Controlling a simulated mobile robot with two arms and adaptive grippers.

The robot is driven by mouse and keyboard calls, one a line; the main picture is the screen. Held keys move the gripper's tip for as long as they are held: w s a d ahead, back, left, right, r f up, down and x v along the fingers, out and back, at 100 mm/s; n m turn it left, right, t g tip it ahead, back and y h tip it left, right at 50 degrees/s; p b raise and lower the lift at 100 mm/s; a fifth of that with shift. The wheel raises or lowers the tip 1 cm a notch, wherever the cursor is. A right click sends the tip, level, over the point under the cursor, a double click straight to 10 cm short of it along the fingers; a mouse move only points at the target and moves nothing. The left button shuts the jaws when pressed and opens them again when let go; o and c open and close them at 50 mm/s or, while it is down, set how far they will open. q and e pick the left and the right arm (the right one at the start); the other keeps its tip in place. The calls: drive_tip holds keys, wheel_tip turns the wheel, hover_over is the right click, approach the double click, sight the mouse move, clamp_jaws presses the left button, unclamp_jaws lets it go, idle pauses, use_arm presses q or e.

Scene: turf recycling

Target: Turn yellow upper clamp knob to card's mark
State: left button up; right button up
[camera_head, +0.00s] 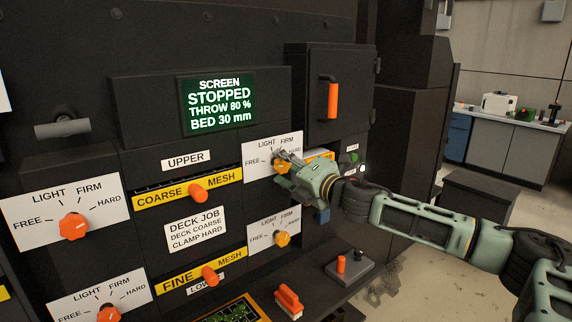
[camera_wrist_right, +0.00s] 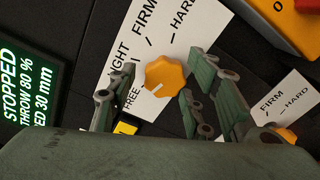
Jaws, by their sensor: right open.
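The yellow upper clamp knob (camera_head: 279,166) is on a white dial plate (camera_head: 258,146) marked FREE, LIGHT, FIRM and HARD. My right gripper (camera_head: 290,170) is at the upper dial and partly covers the knob. In the wrist view its open fingers (camera_wrist_right: 160,92) stand on either side of the knob, with gaps visible. The job card (camera_head: 196,229) reads DECK JOB, DECK COARSE, CLAMP HARD. My left gripper is not in view.
A lower yellow knob (camera_head: 282,239) sits on a similar dial below. Orange knobs (camera_head: 74,226) are on the left dials. A green screen (camera_head: 219,105) reads STOPPED. A yellow-orange box (camera_head: 320,154) is close right of the gripper. A ledge with a red-handled tool (camera_head: 288,301) lies below.

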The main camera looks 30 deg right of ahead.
drive_tip(key=c, duration=1.1)
drive_tip(key=shift+o, duration=0.2)
